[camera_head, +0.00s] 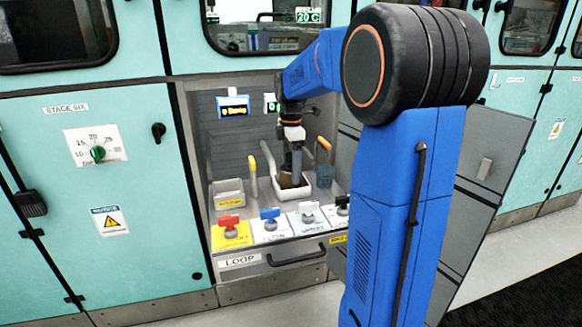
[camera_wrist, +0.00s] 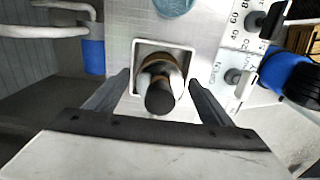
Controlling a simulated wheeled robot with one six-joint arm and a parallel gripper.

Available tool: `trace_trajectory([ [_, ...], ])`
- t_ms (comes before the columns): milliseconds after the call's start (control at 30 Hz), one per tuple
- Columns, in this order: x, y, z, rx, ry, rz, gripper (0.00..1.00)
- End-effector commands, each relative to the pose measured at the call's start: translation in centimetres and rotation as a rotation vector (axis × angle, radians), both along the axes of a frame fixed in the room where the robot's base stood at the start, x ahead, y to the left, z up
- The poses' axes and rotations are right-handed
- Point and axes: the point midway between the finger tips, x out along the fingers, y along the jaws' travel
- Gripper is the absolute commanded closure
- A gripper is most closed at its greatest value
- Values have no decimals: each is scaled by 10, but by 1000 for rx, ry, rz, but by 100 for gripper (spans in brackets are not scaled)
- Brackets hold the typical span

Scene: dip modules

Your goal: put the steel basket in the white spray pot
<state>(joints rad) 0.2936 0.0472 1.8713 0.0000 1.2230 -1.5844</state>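The white spray pot (camera_head: 306,191) is a square white container on the alcove floor; its rim also shows in the wrist view (camera_wrist: 190,54). An object with a dark round top (camera_wrist: 159,96) and a brown and grey band stands inside the pot; I take it for the steel basket with its handle, though I cannot be sure. In the head view it is a small brown shape (camera_head: 289,181) under my gripper. My gripper (camera_wrist: 160,95) is above the pot, pointing down. Its fingers are spread on either side of the dark top, with gaps.
A yellow handle (camera_head: 252,172) and a beige tray (camera_head: 228,194) are left of the pot. An orange-handled bluish holder (camera_head: 324,175) stands close on its right. Red (camera_head: 230,222), blue (camera_head: 270,215) and white (camera_head: 308,209) valves line the front panel. An open grey door (camera_head: 480,200) is at the right.

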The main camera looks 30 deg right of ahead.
Motion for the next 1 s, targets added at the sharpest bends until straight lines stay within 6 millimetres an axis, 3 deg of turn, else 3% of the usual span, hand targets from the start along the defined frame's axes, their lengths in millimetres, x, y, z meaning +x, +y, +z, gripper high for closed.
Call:
trace_trajectory([
  [367,0,0,6,0,-1,0,26],
  [1000,0,0,110,-1,-2,0,26],
])
